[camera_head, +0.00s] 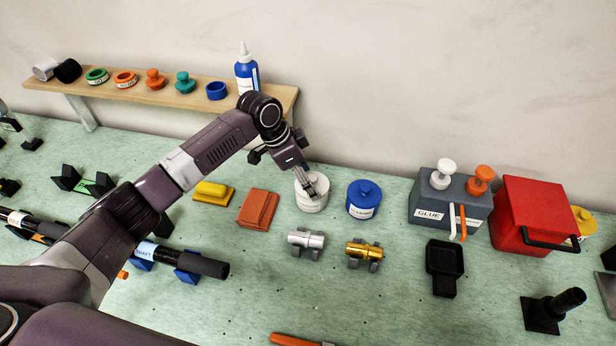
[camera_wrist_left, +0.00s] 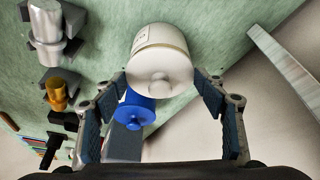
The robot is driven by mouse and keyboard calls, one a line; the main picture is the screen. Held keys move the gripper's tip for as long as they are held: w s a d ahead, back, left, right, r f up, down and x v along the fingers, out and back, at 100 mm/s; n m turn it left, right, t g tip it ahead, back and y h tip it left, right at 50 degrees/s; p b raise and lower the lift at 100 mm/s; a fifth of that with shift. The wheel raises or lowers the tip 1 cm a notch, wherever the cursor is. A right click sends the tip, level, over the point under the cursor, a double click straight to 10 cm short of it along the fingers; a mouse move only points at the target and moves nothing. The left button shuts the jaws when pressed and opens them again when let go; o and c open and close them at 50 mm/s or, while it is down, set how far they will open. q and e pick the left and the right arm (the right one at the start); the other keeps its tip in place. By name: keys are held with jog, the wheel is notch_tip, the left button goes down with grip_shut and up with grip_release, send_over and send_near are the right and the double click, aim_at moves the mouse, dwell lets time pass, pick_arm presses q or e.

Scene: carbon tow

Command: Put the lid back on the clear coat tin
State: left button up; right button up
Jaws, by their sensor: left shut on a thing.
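A white round tin (camera_head: 311,201) stands on the green bench, with a knobbed white lid (camera_wrist_left: 160,72) on its top. My left gripper (camera_head: 309,187) reaches down onto it from above and is shut on the lid. In the wrist view, the fingers of my left gripper (camera_wrist_left: 162,92) stand on either side of the lid, and its knob faces the camera. The lid looks seated on the tin, but a small gap cannot be ruled out. A blue knobbed tin (camera_head: 363,201) with a white label stands just to the right. My right gripper is not in view.
Orange block (camera_head: 258,208) and yellow block (camera_head: 214,193) lie to the left. Silver (camera_head: 306,241) and gold (camera_head: 364,252) cylinders sit on holders in front. A grey glue box (camera_head: 432,210) and red box (camera_head: 535,215) stand right. A wooden shelf (camera_head: 180,97) with small items runs behind.

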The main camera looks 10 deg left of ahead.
pick_arm(q)
jog(key=shift+p, duration=0.4)
dwell(0.5)
dwell(0.6)
jog(key=shift+f, duration=0.15)
dwell(0.4)
jog(key=shift+p, duration=0.5)
dwell(0.4)
jog(key=o, duration=1.2)
jog(key=shift+c, duration=0.2)
